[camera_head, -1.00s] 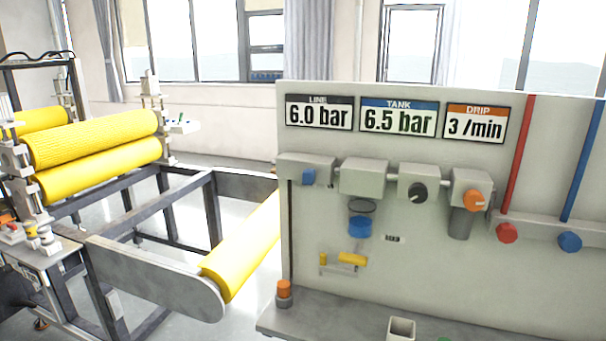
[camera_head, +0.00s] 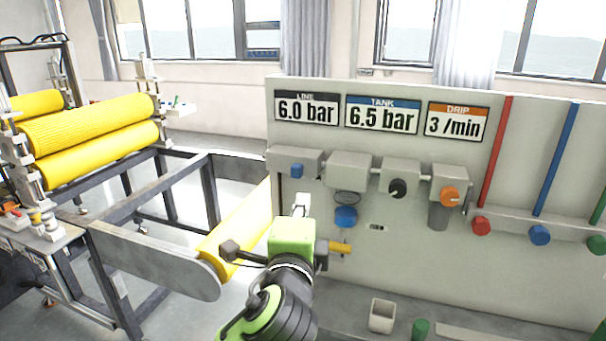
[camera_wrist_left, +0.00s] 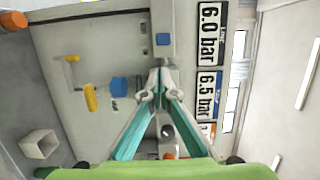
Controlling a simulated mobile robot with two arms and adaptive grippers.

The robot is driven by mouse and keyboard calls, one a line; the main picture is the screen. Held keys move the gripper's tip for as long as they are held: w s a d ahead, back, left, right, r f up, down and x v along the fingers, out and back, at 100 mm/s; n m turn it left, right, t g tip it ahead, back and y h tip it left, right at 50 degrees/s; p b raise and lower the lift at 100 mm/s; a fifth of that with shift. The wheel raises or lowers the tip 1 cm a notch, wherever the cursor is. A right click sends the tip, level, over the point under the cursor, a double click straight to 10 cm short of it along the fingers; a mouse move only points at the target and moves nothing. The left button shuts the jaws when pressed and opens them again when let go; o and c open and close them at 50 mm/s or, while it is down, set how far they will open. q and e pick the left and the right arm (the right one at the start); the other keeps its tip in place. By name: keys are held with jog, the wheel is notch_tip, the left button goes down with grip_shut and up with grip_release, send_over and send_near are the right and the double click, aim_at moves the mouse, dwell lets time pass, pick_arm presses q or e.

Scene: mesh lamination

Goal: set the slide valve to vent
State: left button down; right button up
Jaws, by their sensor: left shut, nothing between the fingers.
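The likely slide valve is the grey block with a small blue square piece (camera_head: 296,170) at the left end of the row on the panel; the blue piece also shows in the left wrist view (camera_wrist_left: 163,39). No vent marking is readable. My left gripper (camera_head: 302,201) is in front of the panel, pointing up, just below that row. Its fingers (camera_wrist_left: 158,86) are shut and empty. In the wrist view they lie to one side of the blue piece, apart from it in the picture. Gap to the panel cannot be told. My right gripper is not in view.
A blue bowl (camera_head: 346,216), a black knob (camera_head: 397,188) and an orange knob (camera_head: 450,196) sit along the panel. A yellow handle (camera_head: 340,248) is partly behind my gripper. A grey cup (camera_head: 382,315) stands on the ledge. Yellow rollers (camera_head: 90,136) are at left.

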aim_at(297, 171)
pick_arm(q)
jog(key=shift+r, duration=0.35)
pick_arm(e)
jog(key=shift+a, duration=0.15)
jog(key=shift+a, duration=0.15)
pick_arm(q)
jog(key=shift+w+d+p, duration=0.2)
jog(key=shift+w+p, duration=0.55)
jog(key=shift+w, duration=1.75)
jog(key=shift+w+d+p, duration=0.15)
jog(key=shift+w+p, duration=0.6)
jog(key=shift+w, duration=1.7)
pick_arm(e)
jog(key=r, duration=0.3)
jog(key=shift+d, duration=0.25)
